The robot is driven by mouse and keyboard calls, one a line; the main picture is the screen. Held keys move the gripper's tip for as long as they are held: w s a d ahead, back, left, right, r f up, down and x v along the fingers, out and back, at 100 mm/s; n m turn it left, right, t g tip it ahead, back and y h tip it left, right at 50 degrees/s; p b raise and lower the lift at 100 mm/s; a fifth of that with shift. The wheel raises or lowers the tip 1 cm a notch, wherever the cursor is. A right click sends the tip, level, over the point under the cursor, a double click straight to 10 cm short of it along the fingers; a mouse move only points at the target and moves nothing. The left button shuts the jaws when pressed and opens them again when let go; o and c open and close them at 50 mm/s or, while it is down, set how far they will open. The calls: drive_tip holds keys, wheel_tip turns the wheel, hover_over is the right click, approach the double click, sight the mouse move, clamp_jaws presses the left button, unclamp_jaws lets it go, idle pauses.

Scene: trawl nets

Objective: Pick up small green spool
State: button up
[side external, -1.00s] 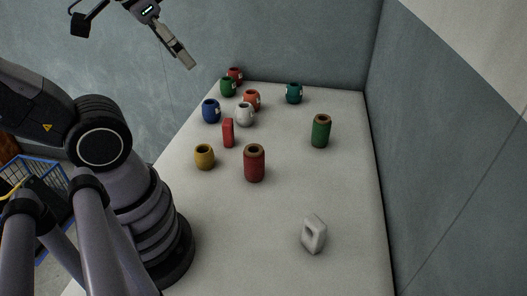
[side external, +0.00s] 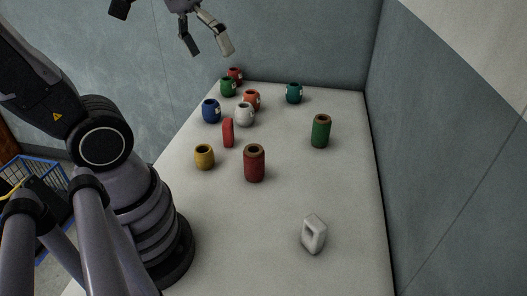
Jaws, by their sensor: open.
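The green spool (side external: 320,132) is a short upright cylinder with a brownish rim around a dark hole in its top. It stands on the right half of the pale table (side external: 300,190). My gripper (side external: 212,50) is at the top of the view, raised above the table's far left end. Its two fingers are spread and empty, pointing down. It is well apart from the green spool, up and to the left of it in the picture.
A larger red spool (side external: 254,165) stands left of the green one. A yellow pot (side external: 204,158), a red block (side external: 228,133) and several coloured mugs (side external: 245,116) fill the far left. A teal mug (side external: 294,94) stands behind. A white block with a hole (side external: 314,235) is nearer.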

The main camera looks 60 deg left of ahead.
drive_tip(key=w+d+n+g+h, duration=0.2)
drive_tip(key=w+n+h, duration=0.15)
drive_tip(key=w, duration=0.35)
drive_tip(key=n+t+h, duration=0.7)
drive_tip(key=n+h, duration=0.1)
drive_tip(key=n, duration=0.7)
hover_over(324, 123)
drive_tip(key=s+d, duration=0.4)
drive_tip(key=s, duration=0.2)
wheel_tip(324, 123, down, 16)
drive_tip(key=f, duration=0.1)
drive_tip(key=w+a+f+n+t+y, duration=0.1)
drive_tip(key=a+f+n+t, duration=0.1)
drive_tip(key=f, duration=0.3)
drive_tip(key=w+a+f+n+t, duration=0.1)
drive_tip(key=a+f+n+t, duration=0.1)
drive_tip(key=f, duration=0.4)
drive_tip(key=w+a+f+n+t+y, duration=0.1)
drive_tip(key=a+f+n, duration=0.2)
drive_tip(key=a+f, duration=0.2)
drive_tip(key=shift+w+f+n+t+y, duration=0.35)
drive_tip(key=shift+w+f+t, duration=0.05)
drive_tip(key=shift+f, duration=0.3)
drive_tip(key=shift+f+x, duration=0.1)
drive_tip(key=shift+x, duration=1.2)
drive_tip(key=shift+f+x, duration=0.15)
drive_tip(key=shift+x, duration=1.15)
drive_tip(key=shift+c, duration=0.3)
drive_tip(key=c, duration=1.3)
